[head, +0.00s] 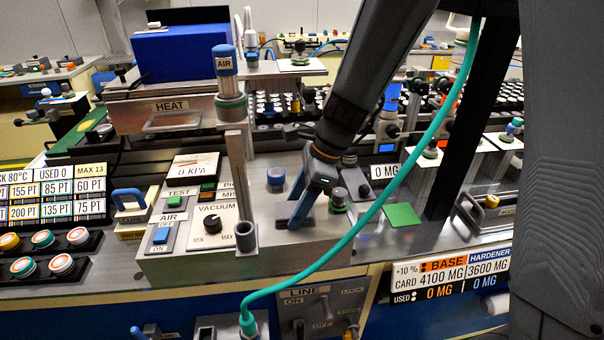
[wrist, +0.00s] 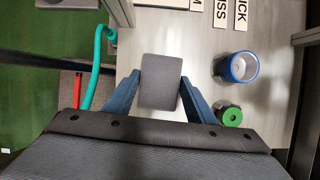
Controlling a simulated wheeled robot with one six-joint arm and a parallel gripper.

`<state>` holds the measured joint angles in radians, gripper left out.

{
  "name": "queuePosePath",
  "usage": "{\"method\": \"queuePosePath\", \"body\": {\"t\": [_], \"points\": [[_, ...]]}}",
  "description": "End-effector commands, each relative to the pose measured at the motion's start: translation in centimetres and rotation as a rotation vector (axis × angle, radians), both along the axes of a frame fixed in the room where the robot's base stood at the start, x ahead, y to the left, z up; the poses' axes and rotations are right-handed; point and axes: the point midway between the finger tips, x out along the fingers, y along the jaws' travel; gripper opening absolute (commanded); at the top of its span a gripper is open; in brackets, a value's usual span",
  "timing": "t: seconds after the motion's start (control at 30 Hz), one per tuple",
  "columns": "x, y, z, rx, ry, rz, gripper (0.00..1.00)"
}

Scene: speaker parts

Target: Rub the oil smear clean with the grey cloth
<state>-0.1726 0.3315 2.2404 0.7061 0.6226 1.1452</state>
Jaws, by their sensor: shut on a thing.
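The grey cloth shows as a small dark grey block-like pad (wrist: 160,80) between the blue fingers of my gripper (wrist: 160,90) in the wrist view. My gripper is shut on it. In the head view my gripper (head: 302,212) points down at the grey metal panel top, with the cloth (head: 286,210) low between and beside its fingertips. The cloth is at or just above the panel; I cannot tell whether it touches. I cannot make out an oil smear in either view; the cloth and gripper hide part of the panel.
The panel (head: 190,268) carries a vacuum dial (head: 213,226), an upright post (head: 238,180) and a blue-topped knob (head: 276,177), which is blue-rimmed in the wrist view (wrist: 238,67). A green knob (wrist: 230,116) stands close right of my gripper. A teal hose (head: 385,210) crosses in front.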

Motion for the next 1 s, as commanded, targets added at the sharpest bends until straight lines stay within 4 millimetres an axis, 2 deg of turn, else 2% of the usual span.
{"method": "queuePosePath", "body": {"t": [0.13, 0.23, 0.8, 1.0], "points": [[-0.2, -0.7, 0.5, 0.000, 0.003, 0.003, 0.17], [-0.1, -0.7, 2.6, -0.001, -0.002, 0.005, 0.17], [-0.1, -0.8, 7.1, -0.001, 0.001, 0.000, 0.17], [-0.1, -0.8, 8.2, -0.001, 0.001, 0.000, 0.17]]}}
